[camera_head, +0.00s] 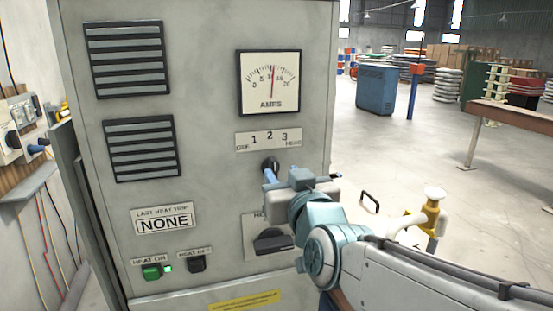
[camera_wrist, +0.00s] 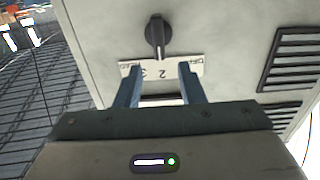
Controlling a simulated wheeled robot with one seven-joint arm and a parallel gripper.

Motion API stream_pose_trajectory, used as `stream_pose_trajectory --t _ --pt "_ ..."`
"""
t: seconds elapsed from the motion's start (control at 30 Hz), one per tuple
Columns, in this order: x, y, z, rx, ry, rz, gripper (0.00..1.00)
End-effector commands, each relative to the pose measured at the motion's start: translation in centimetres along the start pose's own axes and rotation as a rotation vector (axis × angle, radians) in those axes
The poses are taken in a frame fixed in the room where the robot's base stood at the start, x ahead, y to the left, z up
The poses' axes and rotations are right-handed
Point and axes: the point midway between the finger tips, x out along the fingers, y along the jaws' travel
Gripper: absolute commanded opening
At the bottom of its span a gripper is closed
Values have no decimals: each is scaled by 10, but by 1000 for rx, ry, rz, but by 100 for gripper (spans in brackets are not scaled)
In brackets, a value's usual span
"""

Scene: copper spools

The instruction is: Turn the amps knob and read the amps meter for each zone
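The amps meter (camera_head: 270,82) is a square white dial in a black frame on the grey cabinet in the head view. Its red needle stands near 10, slightly right of the middle. Below it is the knob label (camera_head: 268,139), marked 1, 2, 3 with words at both ends. The black amps knob (camera_head: 269,162) is below the label, partly hidden by my gripper (camera_head: 270,176). In the wrist view, upside down, the knob (camera_wrist: 156,38) has a light pointer line aimed roughly at 2. My gripper (camera_wrist: 160,70) is open and empty, its blue fingers apart; I see no contact with the knob.
A plate reads LAST HEAT TRIP NONE (camera_head: 164,220). A black handle-like part (camera_head: 271,241) sits below my gripper.

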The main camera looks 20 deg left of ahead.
Motion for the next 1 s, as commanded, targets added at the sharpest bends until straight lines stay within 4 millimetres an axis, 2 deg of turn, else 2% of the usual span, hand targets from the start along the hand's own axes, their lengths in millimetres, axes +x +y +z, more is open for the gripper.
stream_pose_trajectory --t 0.2,0.4,0.6,0.87,1.0 --pt "31 -1 -1 0 -4 -1 35" --pt "51 0 -1 1 -3 0 35" --pt "59 0 0 0 -1 0 35" --pt "60 0 0 0 -1 0 35" --pt "59 0 0 0 -1 0 0"
